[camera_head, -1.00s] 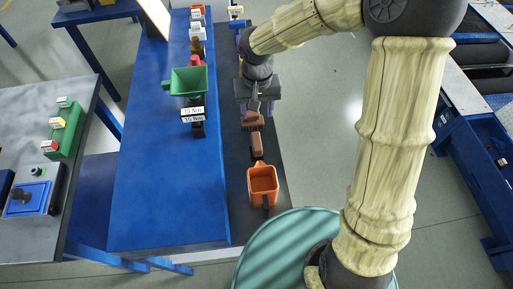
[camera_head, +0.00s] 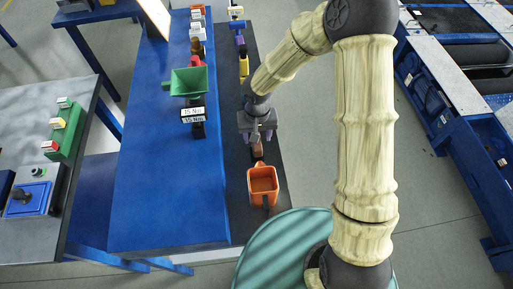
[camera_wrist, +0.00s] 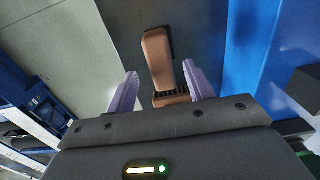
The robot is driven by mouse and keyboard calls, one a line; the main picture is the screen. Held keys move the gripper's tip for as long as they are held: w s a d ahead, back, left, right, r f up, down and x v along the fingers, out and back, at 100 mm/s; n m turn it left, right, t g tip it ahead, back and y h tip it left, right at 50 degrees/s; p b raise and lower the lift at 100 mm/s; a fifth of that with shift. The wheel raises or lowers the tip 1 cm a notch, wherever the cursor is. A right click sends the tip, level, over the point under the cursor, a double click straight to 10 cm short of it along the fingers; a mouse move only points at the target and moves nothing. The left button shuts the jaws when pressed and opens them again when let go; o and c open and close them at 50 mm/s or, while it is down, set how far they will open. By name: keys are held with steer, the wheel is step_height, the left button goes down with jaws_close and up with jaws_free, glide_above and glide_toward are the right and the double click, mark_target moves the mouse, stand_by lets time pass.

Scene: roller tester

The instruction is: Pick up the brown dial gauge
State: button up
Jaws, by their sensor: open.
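A small brown item (camera_head: 197,46) stands in the far row on the blue table; it is too small for me to tell whether it is the brown dial gauge. My gripper (camera_head: 256,138) is open above the dark strip beside that table, well nearer than this item. Below my gripper is a brown brush-like object (camera_head: 258,151) with dark bristles, partly hidden by the gripper. In the wrist view, this brown object (camera_wrist: 158,60) lies beyond and between the open purple fingers of my gripper (camera_wrist: 160,70). I see no dial face on it.
An orange container (camera_head: 263,180) stands on the dark strip just nearer than my gripper. A green hopper (camera_head: 188,82) and labelled black blocks (camera_head: 193,115) stand on the blue table (camera_head: 165,190), whose near part is clear. A yellow item (camera_head: 244,65) is farther along the strip.

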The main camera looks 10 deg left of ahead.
steer(key=shift+s+f, duration=0.15)
steer(key=shift+f, duration=1.15)
steer(key=shift+s+f, duration=0.15)
steer(key=shift+f, duration=1.15)
jaws_close()
steer(key=shift+r, duration=0.15)
step_height(320, 180, up, 10)
steer(key=shift+f, duration=0.1)
